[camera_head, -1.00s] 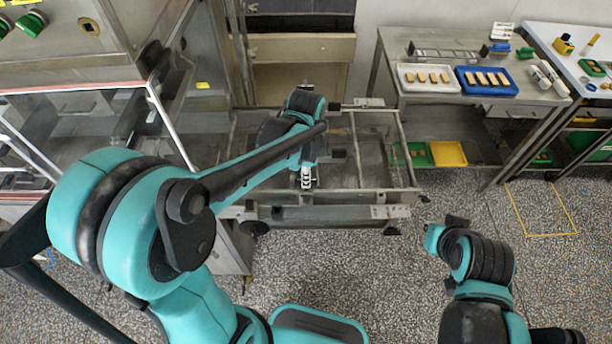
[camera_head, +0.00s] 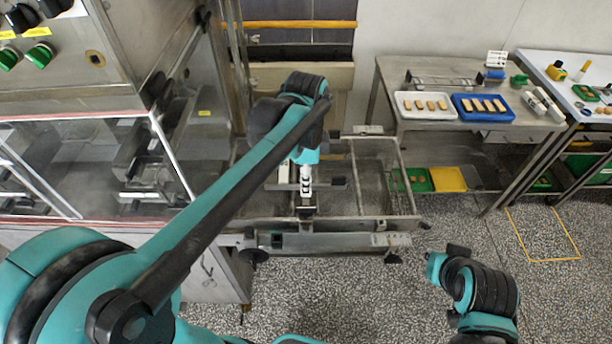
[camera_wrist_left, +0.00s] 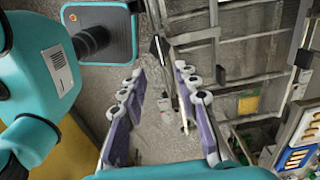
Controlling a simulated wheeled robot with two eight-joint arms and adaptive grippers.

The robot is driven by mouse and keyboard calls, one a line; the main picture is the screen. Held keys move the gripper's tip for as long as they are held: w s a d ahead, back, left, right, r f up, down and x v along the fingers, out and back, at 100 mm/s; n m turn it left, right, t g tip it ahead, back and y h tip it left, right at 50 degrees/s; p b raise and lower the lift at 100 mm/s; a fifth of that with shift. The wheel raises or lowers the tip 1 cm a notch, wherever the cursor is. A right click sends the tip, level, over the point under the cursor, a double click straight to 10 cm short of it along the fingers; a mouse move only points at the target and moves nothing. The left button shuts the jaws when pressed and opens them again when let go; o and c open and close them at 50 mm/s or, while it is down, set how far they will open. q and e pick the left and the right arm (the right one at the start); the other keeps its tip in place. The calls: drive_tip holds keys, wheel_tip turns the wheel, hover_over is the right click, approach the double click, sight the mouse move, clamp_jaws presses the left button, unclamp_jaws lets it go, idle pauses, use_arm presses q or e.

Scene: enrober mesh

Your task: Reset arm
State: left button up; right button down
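My left arm reaches in from the left in the head view. Its gripper (camera_head: 306,205) hangs downward over the metal frame cart (camera_head: 370,240). In the left wrist view the gripper's two purple-padded fingers (camera_wrist_left: 163,105) stand apart with nothing held between them. Past the fingers is grey floor, with the metal frame (camera_wrist_left: 230,55) to the right. I cannot tell the exact height above the cart. My right arm shows at the lower right of the head view, bent over the floor; its gripper cannot be made out.
A steel table (camera_head: 390,75) at the back right holds a white tray (camera_head: 398,112) and a blue tray (camera_head: 512,114) with bars. Green and yellow trays (camera_head: 448,180) lie on the shelf below. A glass-fronted machine (camera_head: 85,165) stands left. Speckled floor is clear at front right.

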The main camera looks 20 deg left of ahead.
use_arm(q)
drive_tip(key=shift+r, duration=0.7)
drive_tip(key=s+a+f+n+t+b, duration=0.4)
drive_tip(key=s+f+n+t+b, duration=0.3)
drive_tip(key=s+f+n, duration=0.3)
wheel_tip(320, 180, down, 4)
drive_tip(key=n+b, duration=0.1)
drive_tip(key=n, duration=0.4)
drive_tip(key=shift+s+a+r+b, duration=0.15)
drive_tip(key=shift+b, duration=0.2)
